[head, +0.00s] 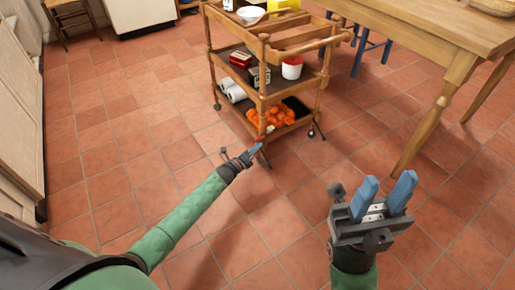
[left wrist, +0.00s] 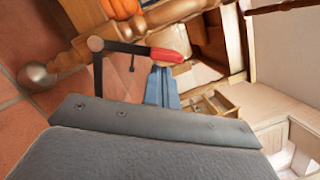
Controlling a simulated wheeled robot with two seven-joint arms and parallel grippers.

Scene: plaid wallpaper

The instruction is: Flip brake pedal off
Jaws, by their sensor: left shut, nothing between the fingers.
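The brake pedal (left wrist: 167,55) is a red tip on a thin black lever at the foot of the wooden cart (head: 263,92). In the head view only a small bit of red (head: 261,139) shows by the near cart leg. My left gripper (head: 251,155) is shut and empty, low at that leg. In the left wrist view its blue fingertips (left wrist: 162,72) are right at the red tip, seeming to touch it from below in the picture; exact contact is unclear. My right gripper (head: 384,191) is open and empty above the floor at the lower right.
The cart carries a white bowl (head: 250,13), a red-lidded tub (head: 292,68), paper rolls (head: 232,91) and orange items (head: 270,117). A wooden table (head: 436,35) stands to the right, cabinets (head: 18,110) to the left. The tiled floor around the cart's near side is clear.

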